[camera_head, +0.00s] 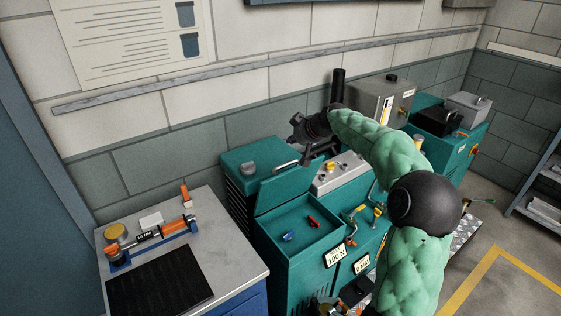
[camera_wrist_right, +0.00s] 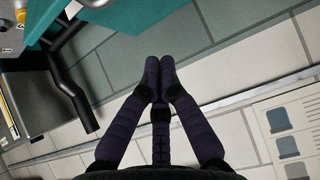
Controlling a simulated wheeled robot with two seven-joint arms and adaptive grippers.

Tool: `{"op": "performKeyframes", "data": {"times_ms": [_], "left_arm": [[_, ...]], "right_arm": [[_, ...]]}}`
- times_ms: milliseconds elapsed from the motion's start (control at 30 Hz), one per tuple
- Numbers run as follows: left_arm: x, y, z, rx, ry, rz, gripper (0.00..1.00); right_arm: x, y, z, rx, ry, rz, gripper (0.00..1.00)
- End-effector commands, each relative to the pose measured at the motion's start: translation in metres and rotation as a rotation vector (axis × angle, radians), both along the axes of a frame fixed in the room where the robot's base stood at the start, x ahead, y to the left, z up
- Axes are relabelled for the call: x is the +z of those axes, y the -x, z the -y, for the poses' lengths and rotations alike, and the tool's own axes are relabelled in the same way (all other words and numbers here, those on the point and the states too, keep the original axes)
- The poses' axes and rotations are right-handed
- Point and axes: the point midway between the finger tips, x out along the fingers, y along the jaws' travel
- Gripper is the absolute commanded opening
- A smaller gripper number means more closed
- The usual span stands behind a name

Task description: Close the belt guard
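A raised teal lid (camera_head: 290,186), which looks like the belt guard, stands tilted open at the back of an open teal box (camera_head: 328,240). It has a pale bar handle (camera_head: 286,164) near its upper edge. A red piece (camera_head: 313,220) and a blue piece (camera_head: 288,236) lie inside the box. My right gripper (camera_head: 298,143) is above and behind the lid's upper edge, close to the wall. In the right wrist view its dark fingers (camera_wrist_right: 159,72) meet at the tips, with nothing seen between them.
A black upright pipe (camera_head: 338,86) stands just right of my right gripper; it also shows in the wrist view (camera_wrist_right: 74,98). A grey control panel (camera_head: 341,172) lies right of the lid. A bench (camera_head: 230,236) with tools stands left.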

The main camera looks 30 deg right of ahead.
Motion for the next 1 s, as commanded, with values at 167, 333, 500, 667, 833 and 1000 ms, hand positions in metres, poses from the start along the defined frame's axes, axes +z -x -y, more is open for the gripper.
{"op": "performKeyframes", "data": {"times_ms": [167,333,500,667,833,1000], "left_arm": [[-0.012,0.000,0.000,0.000,0.000,0.000,0.69],[-0.013,0.000,0.000,0.000,0.000,0.000,0.69],[-0.018,0.000,0.000,0.000,0.000,0.000,0.69],[-0.022,0.000,0.000,0.000,0.000,0.000,0.69],[-0.025,0.000,0.000,0.000,0.000,0.000,0.69],[-0.033,0.000,0.000,0.000,0.000,0.000,0.69]], "right_arm": [[-0.012,-0.002,0.000,0.000,0.000,0.001,0.00],[-0.023,-0.014,-0.001,0.000,0.000,-0.001,0.00],[-0.043,-0.036,-0.003,0.000,-0.001,-0.001,0.00],[-0.058,-0.055,-0.005,0.001,-0.001,0.000,0.00],[-0.072,-0.071,-0.006,0.001,0.000,0.000,0.00],[-0.082,-0.066,-0.005,-0.002,0.000,0.002,0.00]]}}
